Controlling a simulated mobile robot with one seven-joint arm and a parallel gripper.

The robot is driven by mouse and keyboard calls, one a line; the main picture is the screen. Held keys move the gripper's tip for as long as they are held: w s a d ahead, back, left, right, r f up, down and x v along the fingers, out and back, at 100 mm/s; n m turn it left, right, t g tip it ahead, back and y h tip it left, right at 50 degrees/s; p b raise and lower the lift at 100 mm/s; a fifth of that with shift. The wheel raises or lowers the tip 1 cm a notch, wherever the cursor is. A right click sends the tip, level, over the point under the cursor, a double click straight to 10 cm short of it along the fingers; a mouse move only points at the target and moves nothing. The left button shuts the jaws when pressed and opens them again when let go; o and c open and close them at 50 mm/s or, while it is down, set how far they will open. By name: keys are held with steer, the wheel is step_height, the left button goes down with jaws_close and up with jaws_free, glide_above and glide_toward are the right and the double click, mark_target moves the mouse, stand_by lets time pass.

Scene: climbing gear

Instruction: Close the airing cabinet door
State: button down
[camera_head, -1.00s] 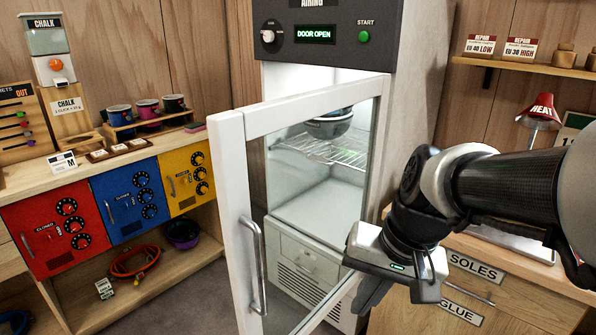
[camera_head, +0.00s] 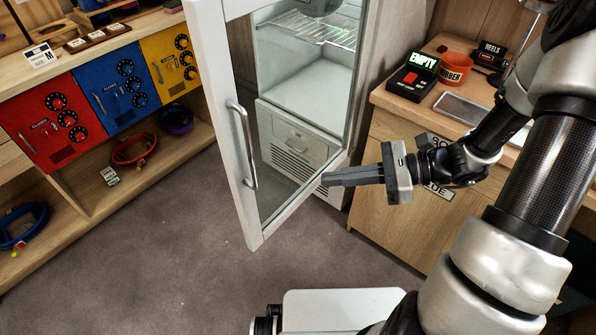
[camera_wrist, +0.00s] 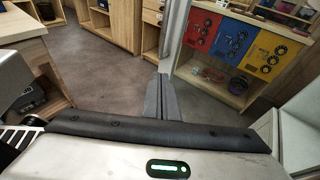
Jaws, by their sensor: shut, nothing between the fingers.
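The airing cabinet (camera_head: 306,85) stands at the top middle of the head view, lit inside, with a wire shelf. Its glass door (camera_head: 257,229) has a white frame and stands open, swung out toward me. The door's bar handle (camera_head: 243,145) is on the left part of the frame. My gripper (camera_head: 326,180) is shut and empty. It points left, just right of the door's lower right part, on the glass side near the cabinet base; I cannot tell if it touches. In the wrist view my shut fingers (camera_wrist: 162,98) show below a pale upright edge, likely the door.
A wooden counter (camera_head: 385,103) at right holds a device reading EMPTY (camera_head: 414,75) and an orange RUBBER pot (camera_head: 453,69). At left a shelf unit has red (camera_head: 45,125), blue (camera_head: 117,88) and yellow control boxes. Grey floor (camera_head: 160,250) is clear left of the door.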

steer(key=r+b+x, duration=0.1)
steer(key=b+x, duration=0.1)
steer(key=x, duration=1.1)
steer(key=shift+a, duration=0.35)
steer(key=shift+f, duration=0.1)
